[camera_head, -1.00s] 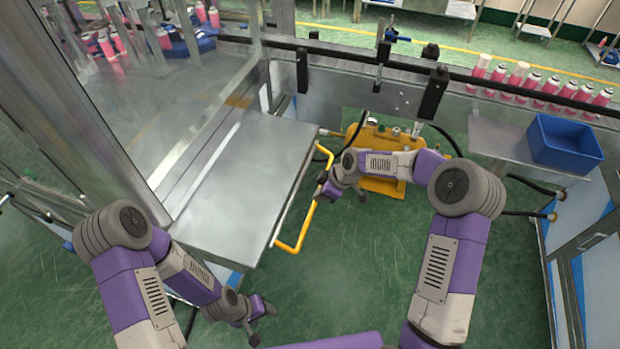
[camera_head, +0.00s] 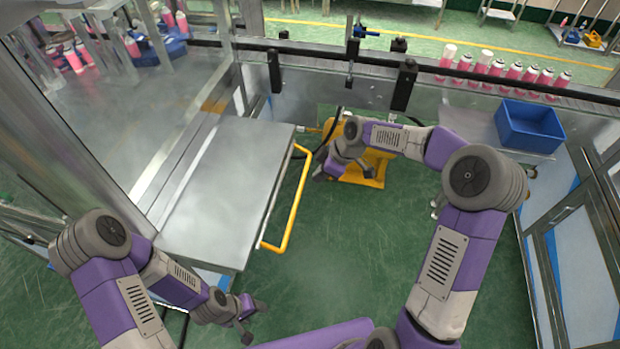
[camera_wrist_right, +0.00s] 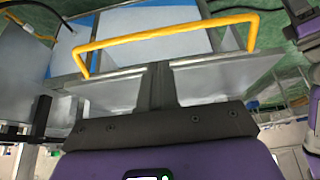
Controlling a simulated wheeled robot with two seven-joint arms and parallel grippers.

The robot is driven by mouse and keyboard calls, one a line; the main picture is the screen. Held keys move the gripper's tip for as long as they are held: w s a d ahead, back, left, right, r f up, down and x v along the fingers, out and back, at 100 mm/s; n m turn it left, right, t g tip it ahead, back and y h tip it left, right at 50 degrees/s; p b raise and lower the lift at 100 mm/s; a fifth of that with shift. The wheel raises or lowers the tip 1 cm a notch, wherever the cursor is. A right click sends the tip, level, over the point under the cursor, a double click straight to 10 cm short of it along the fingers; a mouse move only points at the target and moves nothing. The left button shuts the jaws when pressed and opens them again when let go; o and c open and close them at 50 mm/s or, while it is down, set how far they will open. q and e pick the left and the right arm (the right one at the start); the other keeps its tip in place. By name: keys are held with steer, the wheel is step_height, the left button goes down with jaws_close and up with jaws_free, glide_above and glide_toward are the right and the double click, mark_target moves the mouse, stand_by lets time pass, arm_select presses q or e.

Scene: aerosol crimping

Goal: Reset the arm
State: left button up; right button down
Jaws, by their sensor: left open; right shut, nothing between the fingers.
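My left gripper (camera_head: 256,321) is open and empty above the green floor at the bottom of the head view, in front of the steel-topped cart. My right gripper (camera_head: 321,173) is bent inward, between the cart's yellow handle and a yellow machine. In the right wrist view its fingers (camera_wrist_right: 160,80) are together with nothing between them. They point towards the yellow handle (camera_wrist_right: 170,33), which appears apart from them. Both arms are bent at the elbow, and the right forearm reaches across in front of the yellow machine.
The steel-topped cart (camera_head: 225,185) with its yellow handle (camera_head: 291,215) stands left of centre. The yellow machine (camera_head: 360,168) sits behind my right wrist. A blue bin (camera_head: 530,127) stands on a shelf at right. Pink bottles (camera_head: 514,73) line the back. Green floor is clear in the middle.

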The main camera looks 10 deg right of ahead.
steer(key=shift+s+d+r, duration=0.15)
steer(key=shift+d+r, duration=0.1)
steer(key=shift+r, duration=0.05)
steer(key=s+a+f+m+g, duration=0.1)
steer(key=s+a+f+m, duration=0.4)
steer(key=f, duration=0.4)
steer(key=s+a+f+m, duration=0.3)
steer(key=s+f+m, duration=0.1)
steer(key=s+f, duration=0.5)
steer(key=s+f+m, duration=0.6)
steer(key=s+f, duration=0.1)
steer(key=s, duration=0.4)
steer(key=shift+s+d+g+h, duration=0.2)
steer(key=shift+d+g+h, duration=0.1)
steer(key=shift+g, duration=0.1)
